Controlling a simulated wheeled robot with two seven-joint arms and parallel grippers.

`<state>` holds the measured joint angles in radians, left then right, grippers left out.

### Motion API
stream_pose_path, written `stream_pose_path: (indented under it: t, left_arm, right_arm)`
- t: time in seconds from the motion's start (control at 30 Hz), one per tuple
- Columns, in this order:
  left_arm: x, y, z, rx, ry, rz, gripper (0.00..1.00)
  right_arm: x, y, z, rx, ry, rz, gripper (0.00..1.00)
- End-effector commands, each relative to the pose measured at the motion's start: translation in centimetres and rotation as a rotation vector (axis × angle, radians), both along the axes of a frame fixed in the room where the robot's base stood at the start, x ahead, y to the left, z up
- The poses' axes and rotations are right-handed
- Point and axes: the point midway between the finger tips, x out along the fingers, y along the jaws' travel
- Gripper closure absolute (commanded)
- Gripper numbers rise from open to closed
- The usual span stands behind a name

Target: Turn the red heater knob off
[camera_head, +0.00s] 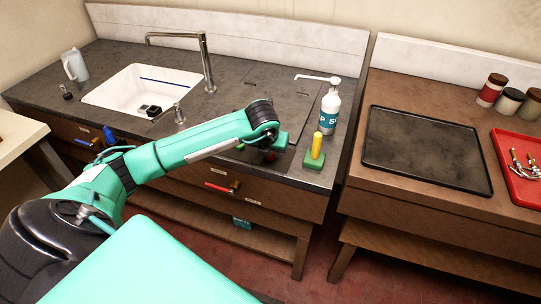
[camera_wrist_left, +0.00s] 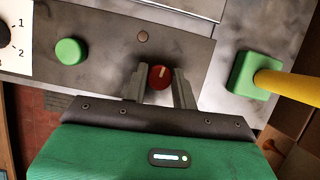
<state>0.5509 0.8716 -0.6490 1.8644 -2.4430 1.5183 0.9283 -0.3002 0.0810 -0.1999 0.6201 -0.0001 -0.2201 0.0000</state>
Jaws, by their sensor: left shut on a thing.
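The red heater knob (camera_wrist_left: 160,77) is a small round knob with a pale pointer mark, on a dark panel at the counter's front. In the left wrist view it sits between the two grey fingers of my left gripper (camera_wrist_left: 161,88), which is shut on it. The pale mark points roughly toward the top of that view. My right gripper is in neither view.
A green button (camera_wrist_left: 70,51) is left of the knob, with a numbered black dial (camera_wrist_left: 4,34) beyond. A green block with a yellow handle (camera_head: 314,160) and a soap bottle (camera_head: 329,110) stand close right. The sink (camera_head: 100,92) is left; a dark tray (camera_head: 425,150) lies right.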

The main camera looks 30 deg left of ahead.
Motion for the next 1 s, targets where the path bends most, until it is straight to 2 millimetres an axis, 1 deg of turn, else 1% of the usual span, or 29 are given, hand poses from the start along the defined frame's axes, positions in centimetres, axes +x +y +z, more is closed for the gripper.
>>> stream_pose_path:
  t: [0.03,0.1,0.33,0.87,0.9,0.97,1.0]
  left_arm:
    - [0.11,-0.03,-0.11,0.0,-0.004,0.026,0.96]
    - [0.1,-0.03,-0.07,0.0,-0.003,0.059,0.96]
    - [0.11,-0.01,0.1,-0.001,-0.003,0.129,0.96]
    - [0.09,0.01,0.18,0.0,-0.003,0.148,0.96]
    - [0.09,0.01,0.16,0.0,-0.002,0.148,0.65]
    - [0.08,0.0,0.15,0.0,-0.002,0.148,0.53]
    - [0.07,-0.01,0.13,0.0,-0.002,0.148,0.51]
  right_arm:
    - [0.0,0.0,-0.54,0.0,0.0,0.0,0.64]
    - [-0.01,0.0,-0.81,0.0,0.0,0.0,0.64]
    - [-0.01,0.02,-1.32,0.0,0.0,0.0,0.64]
    - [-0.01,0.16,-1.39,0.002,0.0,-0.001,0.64]
    - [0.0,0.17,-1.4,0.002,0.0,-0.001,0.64]
    - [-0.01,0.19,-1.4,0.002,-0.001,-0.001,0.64]
    - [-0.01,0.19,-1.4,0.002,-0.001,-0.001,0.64]
